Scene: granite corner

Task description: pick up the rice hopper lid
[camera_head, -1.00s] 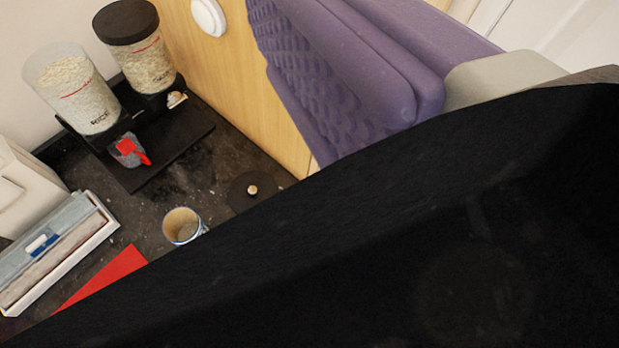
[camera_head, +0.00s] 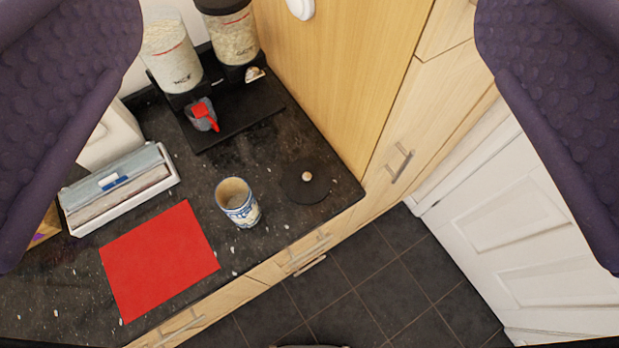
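The rice hopper lid (camera_head: 318,190) is a flat dark disc with a small pale knob. It lies on the black counter near its front right corner, right of a patterned cup. My gripper (camera_head: 308,110) is wide open and empty. Its two purple padded fingers stand at the left and right sides of the view. The lid lies between them in the picture, well beyond them and touched by neither.
The blue and white cup (camera_head: 240,210) stands close beside the lid. A red mat (camera_head: 160,258), a box of wraps (camera_head: 120,190) and a second hopper (camera_head: 233,42) are on the counter. Wooden cupboards (camera_head: 345,60) rise behind; a white door (camera_head: 520,230) is right.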

